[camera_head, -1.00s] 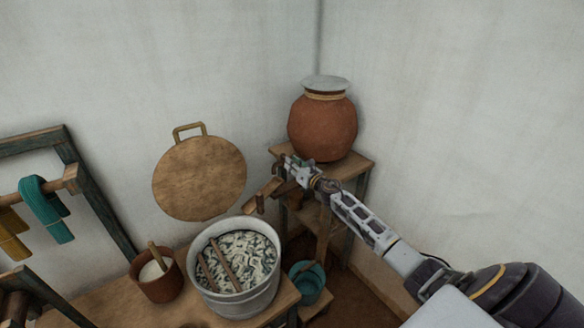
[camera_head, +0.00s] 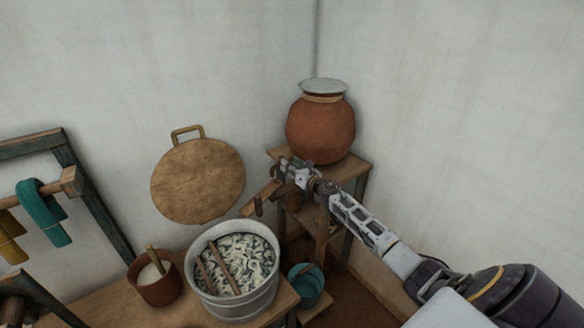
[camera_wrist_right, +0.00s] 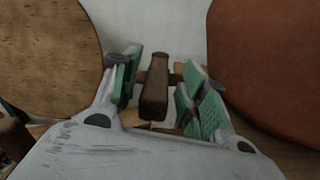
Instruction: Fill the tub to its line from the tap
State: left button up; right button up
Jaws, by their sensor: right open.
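The grey metal tub (camera_head: 233,300) stands on the low wooden bench, holding pale tangled material and wooden sticks. Its fill line cannot be made out. The wooden tap (camera_head: 262,199) juts out beside the clay pot, with its spout end over the tub's back right rim. My right gripper (camera_head: 285,172) is at the tap, left of the pot. In the right wrist view, my right gripper (camera_wrist_right: 160,88) is open, its green-padded fingers on either side of a dark wooden tap piece (camera_wrist_right: 154,90). I cannot tell whether they touch it. My left gripper is out of view.
The clay pot (camera_head: 321,133) with a pale lid sits on a wooden stand (camera_head: 360,163). A round wooden board (camera_head: 198,182) is against the wall. A brown cup (camera_head: 157,286) stands left of the tub, a teal bucket (camera_head: 307,290) lower right. A frame with yarn is at left.

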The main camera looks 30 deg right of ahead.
jog(key=shift+s+f, duration=0.15)
jog(key=shift+f, duration=0.05)
jog(key=shift+s+d, duration=0.1)
jog(key=shift+s, duration=0.05)
jog(key=s+d, duration=0.1)
jog(key=s, duration=1)
jog(key=shift+s+r, duration=0.15)
dwell(0.6)
dwell(0.7)
